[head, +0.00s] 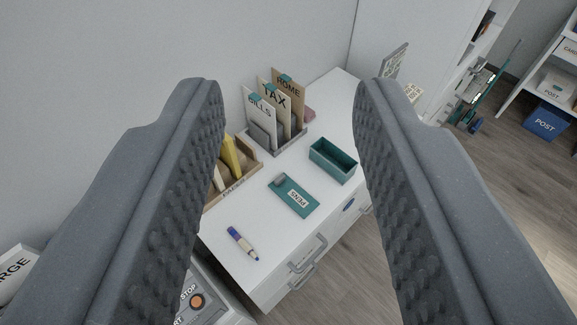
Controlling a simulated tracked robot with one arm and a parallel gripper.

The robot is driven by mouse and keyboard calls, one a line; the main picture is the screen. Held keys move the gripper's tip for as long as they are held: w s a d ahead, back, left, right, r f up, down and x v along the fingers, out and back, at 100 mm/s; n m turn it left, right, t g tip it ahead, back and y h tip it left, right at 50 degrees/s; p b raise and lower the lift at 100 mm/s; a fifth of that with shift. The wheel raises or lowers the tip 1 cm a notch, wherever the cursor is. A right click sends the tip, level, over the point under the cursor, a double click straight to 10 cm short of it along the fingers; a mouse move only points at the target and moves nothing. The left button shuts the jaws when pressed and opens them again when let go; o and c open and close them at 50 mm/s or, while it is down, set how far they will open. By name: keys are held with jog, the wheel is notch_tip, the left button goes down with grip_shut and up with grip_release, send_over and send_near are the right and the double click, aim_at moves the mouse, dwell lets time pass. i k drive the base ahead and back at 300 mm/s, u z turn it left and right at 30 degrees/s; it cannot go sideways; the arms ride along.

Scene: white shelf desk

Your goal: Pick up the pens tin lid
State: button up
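The pens tin lid (303,205) is a flat teal plate with a white PENS label and a small grey part at its far left corner. It lies on the white desk top (232,225). The open teal tin (333,161) stands just behind it to the right, apart from it. My gripper (288,95) is open and empty, its two grey fingers wide apart on either side of the view. The lid shows between the fingers, lower than them and apart from them.
A blue and white marker (242,243) lies near the front of the desk. Drawer handles (307,257) stick out at the front right.

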aim_at(297, 197)
jog(key=u, duration=0.15)
jog(key=i, duration=0.15)
jog(key=z, duration=0.1)
jog(key=k, duration=1)
jog(key=z, duration=0.7)
jog(key=i, duration=2.1)
jog(key=u, duration=0.55)
